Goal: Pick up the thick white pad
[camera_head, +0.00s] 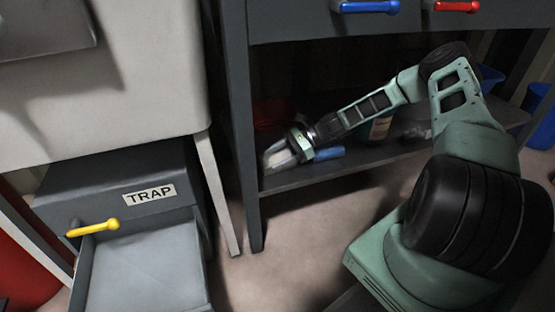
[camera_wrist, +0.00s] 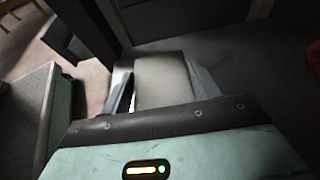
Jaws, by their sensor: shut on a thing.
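My gripper (camera_head: 279,153) reaches into the open lower shelf of the grey bench, near its left front post. It is shut on the thick white pad (camera_head: 283,157), which shows pale between the fingers. In the wrist view the pad (camera_wrist: 162,80) looks light grey and flat-faced, with a finger of my gripper (camera_wrist: 166,88) on each side. The pad's near end is hidden by the gripper body. Whether the pad touches the shelf board (camera_head: 340,172) cannot be told.
A blue roll-like thing (camera_head: 329,153) lies just right of my gripper, and a labelled bottle (camera_head: 380,128) stands farther right. The bench post (camera_head: 245,150) is close on the left. An open drawer (camera_head: 145,275) marked TRAP juts out at left. Floor shows between them.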

